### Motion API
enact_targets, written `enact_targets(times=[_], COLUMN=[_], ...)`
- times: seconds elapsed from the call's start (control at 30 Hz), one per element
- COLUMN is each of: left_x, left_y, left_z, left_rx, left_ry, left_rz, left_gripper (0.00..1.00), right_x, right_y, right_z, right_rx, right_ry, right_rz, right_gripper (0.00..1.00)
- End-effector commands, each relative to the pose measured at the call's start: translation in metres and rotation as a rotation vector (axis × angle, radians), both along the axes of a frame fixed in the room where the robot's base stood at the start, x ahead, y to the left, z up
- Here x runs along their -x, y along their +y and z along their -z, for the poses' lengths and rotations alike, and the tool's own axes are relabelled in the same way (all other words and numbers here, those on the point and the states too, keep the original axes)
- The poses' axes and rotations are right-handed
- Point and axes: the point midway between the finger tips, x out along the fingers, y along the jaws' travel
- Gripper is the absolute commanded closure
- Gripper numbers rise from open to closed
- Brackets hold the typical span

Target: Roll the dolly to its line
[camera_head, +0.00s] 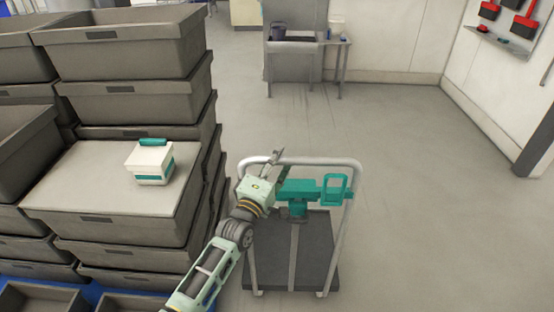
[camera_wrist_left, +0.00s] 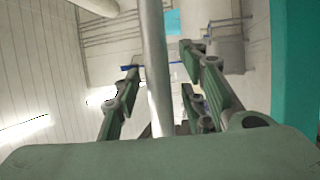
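The dolly (camera_head: 315,262) stands on the floor at the lower middle of the head view, with a dark flat deck and a pale tubular push handle (camera_head: 352,215). My left gripper (camera_head: 278,156) is at the top bar of this handle. In the left wrist view the bar (camera_wrist_left: 154,70) runs between the two spread fingers (camera_wrist_left: 160,95), with gaps visible on both sides. A teal piece (camera_head: 300,190) with a loop shows at the handle frame; I cannot tell how it is fixed. No floor line can be made out.
Stacked grey crates (camera_head: 125,105) stand close left of the dolly, with a white box with a teal lid (camera_head: 150,160) on one stack. A grey sink unit (camera_head: 293,58) and side table (camera_head: 340,42) stand ahead. The floor (camera_head: 420,190) to the right is clear up to the wall.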

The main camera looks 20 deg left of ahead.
Motion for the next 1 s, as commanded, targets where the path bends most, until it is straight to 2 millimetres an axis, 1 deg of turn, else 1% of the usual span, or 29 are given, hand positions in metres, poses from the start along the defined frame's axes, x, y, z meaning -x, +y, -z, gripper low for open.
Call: enact_targets(times=[0.1, 0.23, 0.4, 0.67, 1.0], left_x=[-0.001, -0.001, -0.001, -0.001, -0.001], left_y=[0.000, 0.000, 0.000, 0.000, 0.000], left_z=[0.000, 0.000, 0.000, 0.000, 0.000], left_rx=[0.000, -0.001, -0.001, -0.001, 0.001], left_ry=[0.000, 0.000, 0.000, 0.000, 0.000], left_rz=[0.000, 0.000, 0.000, 0.000, 0.000], left_gripper=[0.62, 0.62, 0.76, 0.99, 1.00], right_x=[-0.004, -0.004, -0.003, -0.003, -0.002], right_y=[0.005, 0.011, 0.016, 0.013, 0.006], right_z=[0.000, 0.000, 0.000, 0.000, 0.000], right_rx=[-0.005, -0.013, -0.020, -0.016, -0.007], right_ry=[-0.006, -0.006, -0.006, -0.005, -0.004], right_rz=[-0.001, 0.000, -0.001, -0.001, -0.001], right_gripper=[0.60, 0.60, 0.60, 0.60, 0.60])
